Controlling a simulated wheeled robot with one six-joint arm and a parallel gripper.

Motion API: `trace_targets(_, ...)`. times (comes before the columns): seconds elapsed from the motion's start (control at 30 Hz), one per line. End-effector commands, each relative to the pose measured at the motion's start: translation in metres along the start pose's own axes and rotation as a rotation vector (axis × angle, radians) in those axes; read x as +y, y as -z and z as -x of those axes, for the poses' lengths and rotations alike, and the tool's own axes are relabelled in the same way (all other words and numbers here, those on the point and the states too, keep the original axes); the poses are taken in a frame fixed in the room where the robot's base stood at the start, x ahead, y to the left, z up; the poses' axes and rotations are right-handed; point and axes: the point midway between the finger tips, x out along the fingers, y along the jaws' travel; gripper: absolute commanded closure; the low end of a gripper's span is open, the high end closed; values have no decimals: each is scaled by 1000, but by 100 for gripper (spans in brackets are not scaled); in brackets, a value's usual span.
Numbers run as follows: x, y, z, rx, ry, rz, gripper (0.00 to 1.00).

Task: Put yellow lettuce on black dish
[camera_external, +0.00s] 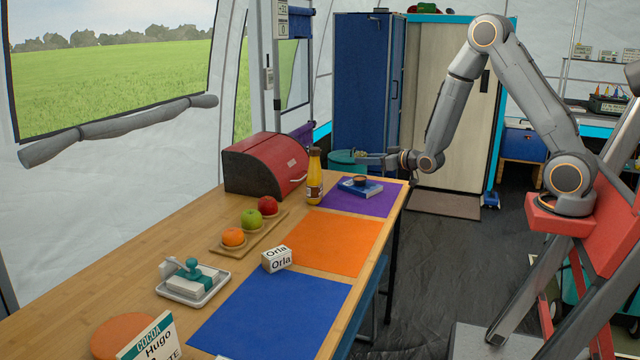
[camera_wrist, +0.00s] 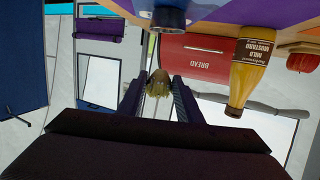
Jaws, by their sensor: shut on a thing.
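My gripper (camera_wrist: 158,90) is shut on a small yellow-green leafy piece, the yellow lettuce (camera_wrist: 158,83), held between the fingertips in the wrist view. In the external view my gripper (camera_external: 372,158) is above the far right end of the table; the lettuce cannot be made out there. A small dark round dish (camera_external: 360,181) sits on a blue book (camera_external: 373,190) on the purple mat, below and close to my gripper. In the wrist view, which appears upside down, a dark round thing (camera_wrist: 169,15), probably the dish, shows apart from the lettuce.
A mustard bottle (camera_external: 314,178) stands left of the book, beside a red bread box (camera_external: 265,163). The purple mat (camera_external: 340,204) lies under the book. Fruit on a wooden board (camera_external: 250,236) and an Orla block (camera_external: 277,259) are nearer. The orange mat (camera_external: 335,243) is mostly clear.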

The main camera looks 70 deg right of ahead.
Motion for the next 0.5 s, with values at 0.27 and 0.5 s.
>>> trace_targets(0.27,0,-26,-5,-1,1,0,90)
trace_targets(0.5,-1,-53,-11,-1,1,0,90)
